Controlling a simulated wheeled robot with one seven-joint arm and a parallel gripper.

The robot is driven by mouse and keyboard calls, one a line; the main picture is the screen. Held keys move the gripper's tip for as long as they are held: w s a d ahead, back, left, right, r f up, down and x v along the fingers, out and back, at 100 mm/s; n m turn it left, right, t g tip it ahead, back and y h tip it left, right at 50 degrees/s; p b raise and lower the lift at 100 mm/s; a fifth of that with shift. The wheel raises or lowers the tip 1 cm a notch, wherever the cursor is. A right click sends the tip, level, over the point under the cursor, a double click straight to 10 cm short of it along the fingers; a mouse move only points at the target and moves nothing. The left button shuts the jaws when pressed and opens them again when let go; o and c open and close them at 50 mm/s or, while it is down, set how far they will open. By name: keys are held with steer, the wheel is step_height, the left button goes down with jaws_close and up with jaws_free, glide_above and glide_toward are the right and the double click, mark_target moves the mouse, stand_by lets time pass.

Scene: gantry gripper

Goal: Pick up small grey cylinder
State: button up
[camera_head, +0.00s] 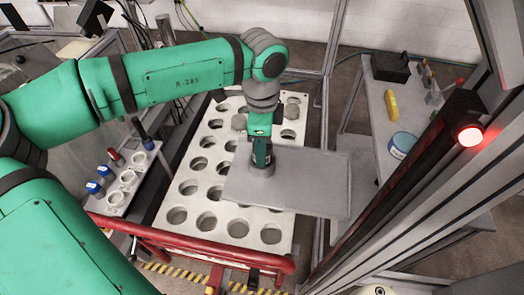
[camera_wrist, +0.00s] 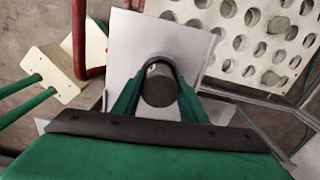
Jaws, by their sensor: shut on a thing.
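The small grey cylinder (camera_wrist: 157,87) sits between the two fingers of my gripper (camera_wrist: 158,72) in the wrist view, and the fingers are shut on it. In the head view my gripper (camera_head: 262,160) points down at the left part of a flat grey plate (camera_head: 310,185), with the grey cylinder (camera_head: 261,171) low between its fingers. The plate also shows behind the cylinder in the wrist view (camera_wrist: 125,55). I cannot tell whether the cylinder touches the plate.
A white board with rows of round holes (camera_head: 190,188) lies under and left of the plate; a few holes hold grey cylinders (camera_head: 239,121). A red rail (camera_head: 190,249) runs along its front. A side table at right holds a blue round container (camera_head: 402,145) and a yellow object (camera_head: 391,106). A grey post stands at right.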

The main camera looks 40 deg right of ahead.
step_height(320, 180, up, 10)
steer(key=shift+f, duration=0.1)
stand_by(0.4)
